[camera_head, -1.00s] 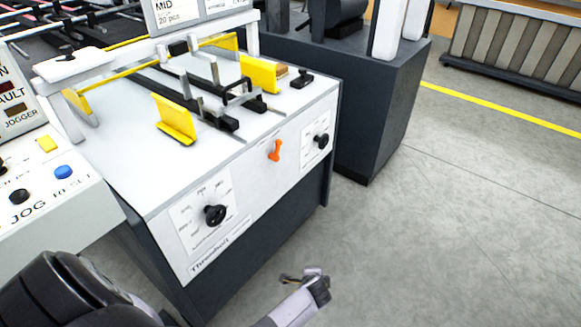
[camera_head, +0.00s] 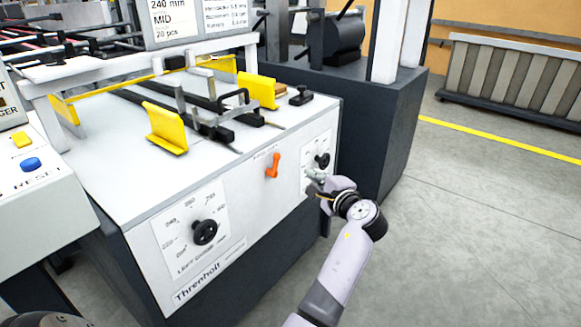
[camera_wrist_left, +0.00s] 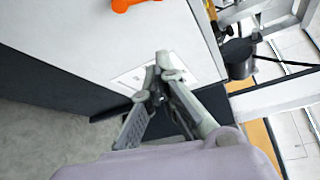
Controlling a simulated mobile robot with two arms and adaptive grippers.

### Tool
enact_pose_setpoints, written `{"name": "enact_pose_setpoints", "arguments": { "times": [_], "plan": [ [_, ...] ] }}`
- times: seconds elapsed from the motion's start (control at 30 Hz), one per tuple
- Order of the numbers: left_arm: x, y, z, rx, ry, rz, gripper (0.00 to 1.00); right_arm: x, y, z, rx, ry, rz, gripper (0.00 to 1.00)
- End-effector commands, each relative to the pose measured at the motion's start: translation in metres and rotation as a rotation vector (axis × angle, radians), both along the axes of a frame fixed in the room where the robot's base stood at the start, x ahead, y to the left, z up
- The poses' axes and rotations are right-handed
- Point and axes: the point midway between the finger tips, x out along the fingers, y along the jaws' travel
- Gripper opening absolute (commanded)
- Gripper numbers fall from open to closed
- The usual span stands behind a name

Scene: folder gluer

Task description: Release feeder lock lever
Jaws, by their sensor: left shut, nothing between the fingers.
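The orange lever (camera_head: 273,166) sits on the white front panel of the feeder, between two black dials, its handle tilted slightly down-left. My left gripper (camera_head: 315,180) is shut and empty, in front of the panel to the right of the lever, just below the right black dial (camera_head: 322,160). A gap separates it from the lever. In the left wrist view the closed fingertips (camera_wrist_left: 163,65) lie over the right dial's white plate (camera_wrist_left: 130,78), and the lever (camera_wrist_left: 135,4) shows at the top edge. Contact with the panel cannot be told. My right gripper is out of view.
The left black dial (camera_head: 204,232) is on the same panel. Yellow guides (camera_head: 165,128) and black bars stand on the white feeder top. A control box with a blue button (camera_head: 30,164) is at left. A dark machine base (camera_head: 385,120) stands behind; open floor lies right.

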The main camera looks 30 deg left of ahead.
Motion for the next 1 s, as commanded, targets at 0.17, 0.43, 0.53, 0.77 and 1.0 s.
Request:
{"name": "enact_pose_setpoints", "arguments": {
  "times": [0.17,0.43,0.53,0.77,1.0],
  "plan": [
    [0.006,0.010,-0.003,0.003,0.001,0.001,0.00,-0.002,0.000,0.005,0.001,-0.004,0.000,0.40],
    [0.034,0.052,-0.012,0.002,0.000,0.001,0.00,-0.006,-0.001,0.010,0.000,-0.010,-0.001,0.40],
    [0.045,0.067,-0.016,0.000,0.001,0.001,0.00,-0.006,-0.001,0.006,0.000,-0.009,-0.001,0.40],
    [0.043,0.085,-0.014,-0.003,-0.001,-0.001,0.00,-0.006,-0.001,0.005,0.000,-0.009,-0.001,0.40],
    [0.024,0.091,-0.007,-0.002,0.000,-0.001,0.00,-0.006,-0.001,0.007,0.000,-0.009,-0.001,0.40]
  ]
}}
